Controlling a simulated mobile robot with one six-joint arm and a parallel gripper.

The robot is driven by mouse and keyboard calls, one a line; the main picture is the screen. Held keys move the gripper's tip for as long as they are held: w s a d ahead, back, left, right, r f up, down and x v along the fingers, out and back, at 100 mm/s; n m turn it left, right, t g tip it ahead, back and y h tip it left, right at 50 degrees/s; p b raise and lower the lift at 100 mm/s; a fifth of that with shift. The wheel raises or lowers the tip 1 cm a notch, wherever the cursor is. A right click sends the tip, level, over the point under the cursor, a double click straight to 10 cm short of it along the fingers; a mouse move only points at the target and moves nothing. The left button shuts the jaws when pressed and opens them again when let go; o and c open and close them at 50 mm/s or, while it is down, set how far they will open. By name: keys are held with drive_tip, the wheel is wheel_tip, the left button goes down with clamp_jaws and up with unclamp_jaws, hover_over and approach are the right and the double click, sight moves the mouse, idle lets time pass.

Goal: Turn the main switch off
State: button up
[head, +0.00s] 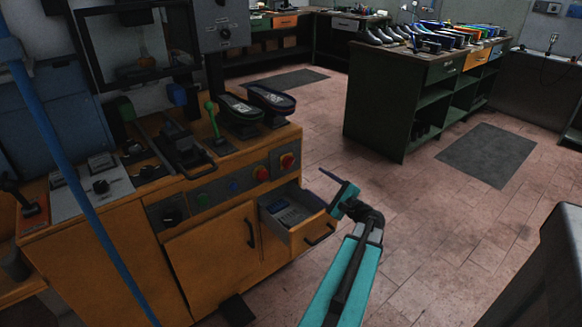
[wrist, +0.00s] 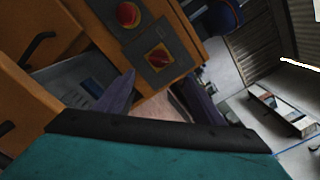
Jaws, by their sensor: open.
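The main switch appears to be the red rotary knob (head: 287,160) at the right end of the orange press cabinet's front panel. In the wrist view the red knob (wrist: 160,57) sits on a dark plate, with its handle slanting across the picture. My gripper (head: 338,181) is in front of and to the right of the panel, apart from the switch. In the wrist view its two dark fingers (wrist: 160,90) are spread with nothing between them, and the knob shows beyond the gap.
A red mushroom button (head: 262,173) sits left of the switch. Below, an open drawer (head: 292,215) holding a grey device juts out close to my gripper. Shoe forms (head: 243,109) stand on the cabinet top.

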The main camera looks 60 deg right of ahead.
sight(290, 164)
drive_tip(key=shift+w, duration=0.3)
drive_tip(key=p+x, duration=0.1)
drive_tip(key=x, duration=1.2)
drive_tip(key=shift+w, duration=0.2)
drive_tip(key=c, duration=1.1)
